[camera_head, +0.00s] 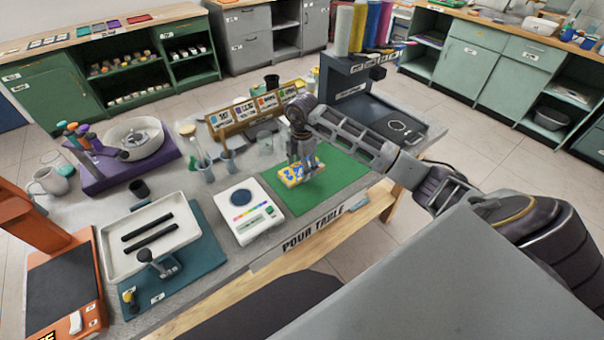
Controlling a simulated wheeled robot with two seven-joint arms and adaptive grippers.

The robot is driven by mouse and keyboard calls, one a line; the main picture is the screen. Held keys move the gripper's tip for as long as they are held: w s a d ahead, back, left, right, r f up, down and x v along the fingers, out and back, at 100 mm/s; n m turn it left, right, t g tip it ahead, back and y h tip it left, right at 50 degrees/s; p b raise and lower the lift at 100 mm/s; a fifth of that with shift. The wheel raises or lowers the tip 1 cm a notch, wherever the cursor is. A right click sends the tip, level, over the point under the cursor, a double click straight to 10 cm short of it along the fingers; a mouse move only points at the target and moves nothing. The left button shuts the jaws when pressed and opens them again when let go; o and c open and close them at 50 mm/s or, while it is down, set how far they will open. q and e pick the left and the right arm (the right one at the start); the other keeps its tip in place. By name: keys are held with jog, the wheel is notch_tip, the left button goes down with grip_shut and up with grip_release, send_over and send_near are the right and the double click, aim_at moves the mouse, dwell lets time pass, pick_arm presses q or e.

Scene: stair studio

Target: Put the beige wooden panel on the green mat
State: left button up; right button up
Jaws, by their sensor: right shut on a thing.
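The beige wooden panel (290,175) is small and shows yellow and blue patches on its face. It is at the left part of the green mat (342,172), near the mat's left edge. My right gripper (304,172) points down over the mat and is shut on the panel, at its right side. I cannot tell whether the panel touches the mat or is held just above it. The fingers hide part of the panel. My left gripper is not in view.
A white scale (246,212) stands left of the mat, and a wooden rack of cards (258,115) stands behind it. A dark press-like stand (345,90) is at the back right. A white tray (115,252) lies front left. The mat's right part is clear.

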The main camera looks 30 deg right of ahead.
jog(key=shift+f, duration=1.85)
jog(key=shift+f, duration=0.15)
jog(key=o, duration=1.2)
jog(key=shift+c, duration=0.2)
notch_tip(320, 180, up, 12)
jog(key=shift+r+b, duration=0.15)
jog(key=shift+b, duration=0.15)
